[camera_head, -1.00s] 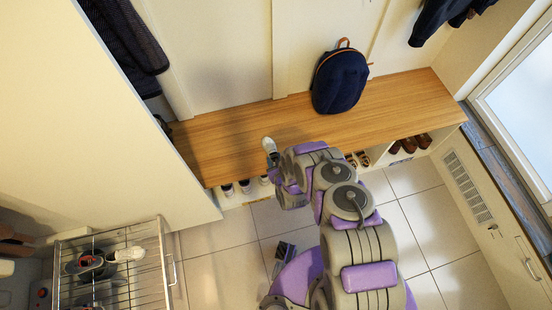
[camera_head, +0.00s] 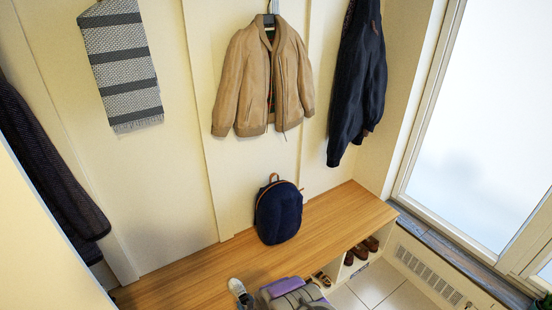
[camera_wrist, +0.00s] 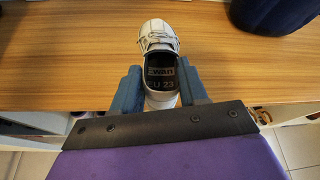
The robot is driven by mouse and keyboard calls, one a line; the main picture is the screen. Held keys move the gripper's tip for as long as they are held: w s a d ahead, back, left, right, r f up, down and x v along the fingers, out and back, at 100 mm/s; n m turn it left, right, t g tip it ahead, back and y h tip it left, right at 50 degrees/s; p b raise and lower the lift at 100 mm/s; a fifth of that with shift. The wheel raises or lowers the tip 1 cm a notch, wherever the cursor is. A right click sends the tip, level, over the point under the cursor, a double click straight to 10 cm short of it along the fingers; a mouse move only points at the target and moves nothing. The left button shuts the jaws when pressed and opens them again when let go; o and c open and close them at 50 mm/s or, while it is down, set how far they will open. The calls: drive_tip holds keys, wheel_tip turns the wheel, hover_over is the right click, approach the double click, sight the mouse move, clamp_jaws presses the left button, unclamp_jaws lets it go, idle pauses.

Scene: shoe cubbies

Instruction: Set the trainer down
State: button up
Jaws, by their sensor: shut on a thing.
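The white trainer (camera_wrist: 160,35) has laces and a dark insole reading "Ewan" and "EU 23". In the wrist view its toe points away from me. My gripper (camera_wrist: 160,88) is shut on its heel end, with a blue finger on each side. The trainer is over the front part of the wooden bench (camera_wrist: 70,65); I cannot tell whether its sole touches the wood.
A navy backpack (camera_head: 279,212) stands on the bench against the wall. The bench top to its right (camera_head: 345,208) is clear. Brown shoes (camera_head: 361,248) and sandals (camera_head: 322,279) sit in cubbies below. A scarf (camera_head: 122,65), tan jacket (camera_head: 262,75) and dark coats hang above.

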drive_tip(key=w+d+r+m+t+h, duration=0.15)
drive_tip(key=w+d+r, duration=0.25)
drive_tip(key=d+r, duration=0.4)
drive_tip(key=w+d+r+m+h, duration=0.2)
drive_tip(key=w+d+r, duration=0.3)
drive_tip(key=d+r, duration=0.25)
drive_tip(key=w+d+r+m+h, duration=0.15)
drive_tip(key=w+d+r, duration=0.25)
drive_tip(key=d+r, duration=0.4)
drive_tip(key=s+d+r, duration=0.2)
drive_tip(key=r, duration=0.8)
drive_tip(key=s+d+r+m+h, duration=0.1)
drive_tip(key=s+d+r, duration=0.1)
drive_tip(key=r, duration=0.9)
drive_tip(key=shift+s+r+h, duration=0.2)
drive_tip(key=shift+s+h, duration=0.1)
drive_tip(key=shift+s, duration=0.55)
drive_tip(key=shift+s+a+r, duration=0.25)
drive_tip(key=shift+s+r, duration=0.05)
drive_tip(key=shift+r, duration=0.1)
